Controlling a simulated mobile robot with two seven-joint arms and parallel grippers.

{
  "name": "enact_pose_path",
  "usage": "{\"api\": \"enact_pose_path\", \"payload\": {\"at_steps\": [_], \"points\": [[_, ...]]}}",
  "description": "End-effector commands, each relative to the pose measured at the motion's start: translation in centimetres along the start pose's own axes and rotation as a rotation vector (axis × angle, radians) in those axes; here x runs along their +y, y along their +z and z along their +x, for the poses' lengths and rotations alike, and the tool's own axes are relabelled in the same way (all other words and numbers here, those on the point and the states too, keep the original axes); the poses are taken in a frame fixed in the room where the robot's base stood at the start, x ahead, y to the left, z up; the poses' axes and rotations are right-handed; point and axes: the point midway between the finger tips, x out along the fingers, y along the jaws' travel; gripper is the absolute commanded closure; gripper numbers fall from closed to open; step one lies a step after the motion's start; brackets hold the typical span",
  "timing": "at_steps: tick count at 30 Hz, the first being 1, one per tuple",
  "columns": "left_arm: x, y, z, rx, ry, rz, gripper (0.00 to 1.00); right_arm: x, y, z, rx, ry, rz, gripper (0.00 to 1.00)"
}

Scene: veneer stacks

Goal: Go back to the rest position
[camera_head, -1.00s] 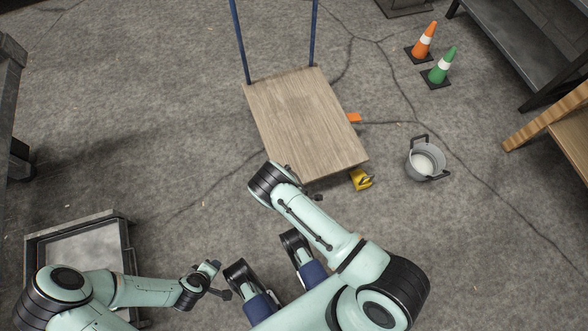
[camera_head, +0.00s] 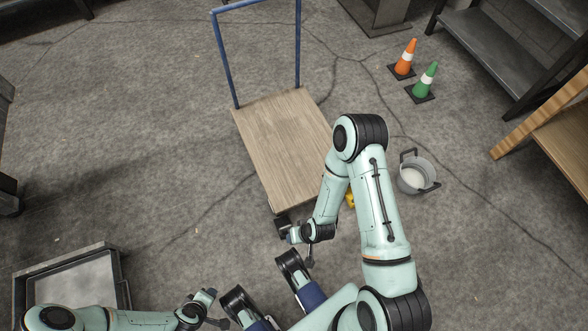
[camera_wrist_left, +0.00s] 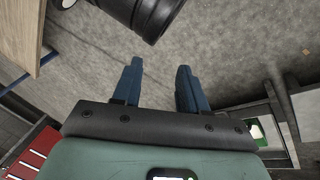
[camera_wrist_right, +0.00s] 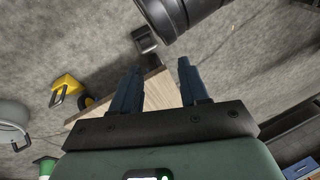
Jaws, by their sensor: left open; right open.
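My left gripper (camera_wrist_left: 158,72) is open and empty in the left wrist view, its two blue fingers apart over bare grey floor. In the head view the left arm (camera_head: 140,322) lies low at the lower left, beside a grey metal tray-topped stand (camera_head: 60,262). My right gripper (camera_wrist_right: 157,68) is open and empty in the right wrist view, with the wooden cart deck visible beyond its fingers. In the head view the right arm (camera_head: 385,215) rises to a bent elbow and folds back down to the wrist near the cart's front edge. The fingers are hard to make out there.
A flatbed cart (camera_head: 280,140) with a blue handle stands ahead. A yellow object (camera_head: 350,198) is partly hidden behind my right arm. A grey bucket (camera_head: 415,175), an orange cone (camera_head: 405,60) and a green cone (camera_head: 425,82) stand right. Floor left of the cart is clear.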

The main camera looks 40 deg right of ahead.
Motion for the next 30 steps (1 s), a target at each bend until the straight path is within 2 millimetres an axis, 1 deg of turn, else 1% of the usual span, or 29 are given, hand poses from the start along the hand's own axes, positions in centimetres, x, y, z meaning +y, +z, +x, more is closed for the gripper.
{"api": "enact_pose_path", "payload": {"at_steps": [2,5,8,9,12,15,18,21,24,30], "points": [[0.2,0.3,-1.0,-0.011,0.001,0.001,0.57,-0.2,0.3,-0.9,-0.01,-0.001,-0.002,0.56],[0.9,1.1,-3.5,-0.041,0.003,0.004,0.57,-0.9,1.1,-3.5,-0.04,-0.003,-0.006,0.56],[1.9,2.5,-7.1,-0.094,0.006,0.008,0.57,-1.9,2.5,-7.1,-0.094,-0.006,-0.01,0.56],[2.3,3.0,-8.6,-0.119,0.006,0.01,0.57,-2.3,3.0,-8.6,-0.119,-0.006,-0.012,0.56],[3.2,4.5,-12.0,-0.185,0.006,0.014,0.57,-3.2,4.5,-11.9,-0.185,-0.006,-0.017,0.56],[4.1,5.7,-15.1,-0.248,0.006,0.019,0.57,-4.1,5.7,-15.1,-0.248,-0.005,-0.021,0.56],[5.0,6.4,-17.7,-0.299,0.007,0.023,0.57,-4.9,6.4,-17.7,-0.299,-0.006,-0.026,0.56],[5.7,6.7,-19.6,-0.335,0.007,0.026,0.57,-5.6,6.8,-19.6,-0.336,-0.007,-0.03,0.56],[6.0,7.0,-20.6,-0.358,0.007,0.028,0.57,-6.0,7.0,-20.6,-0.358,-0.007,-0.032,0.56],[6.0,7.3,-20.9,-0.37,0.006,0.028,0.57,-6.0,7.3,-20.8,-0.37,-0.006,-0.032,0.56]]}}
